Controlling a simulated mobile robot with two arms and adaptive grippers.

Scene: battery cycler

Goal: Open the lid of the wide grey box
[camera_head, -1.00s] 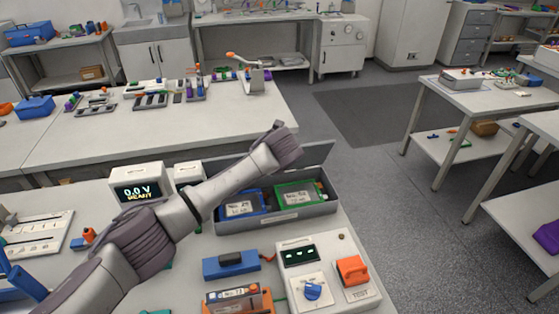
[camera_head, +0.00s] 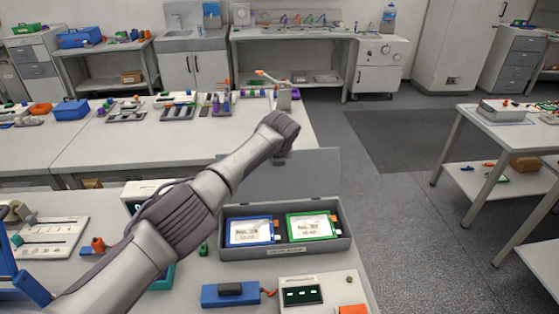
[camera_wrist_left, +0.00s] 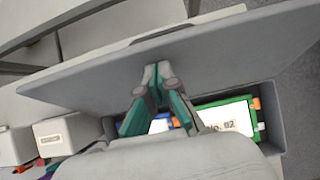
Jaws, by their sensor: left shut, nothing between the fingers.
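The wide grey box (camera_head: 290,250) stands on the near bench with its lid (camera_head: 308,172) raised along its far side. Inside lie a blue-framed battery pack (camera_head: 250,232) and a green-framed pack (camera_head: 313,227). My left arm reaches across the box's left part, its wrist in front of the lid's upper edge; its fingers are hidden in the head view. In the left wrist view my left gripper (camera_wrist_left: 157,78) is shut and empty, in front of the broad grey lid (camera_wrist_left: 225,60). Whether the fingertips touch the lid cannot be told. My right gripper is not in view.
A tester with a dark display (camera_head: 302,295) and a blue block (camera_head: 230,294) stand in front of the box. A white display unit (camera_head: 138,190) is partly behind my arm. A second bench (camera_head: 190,135) lies beyond; open floor is at right.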

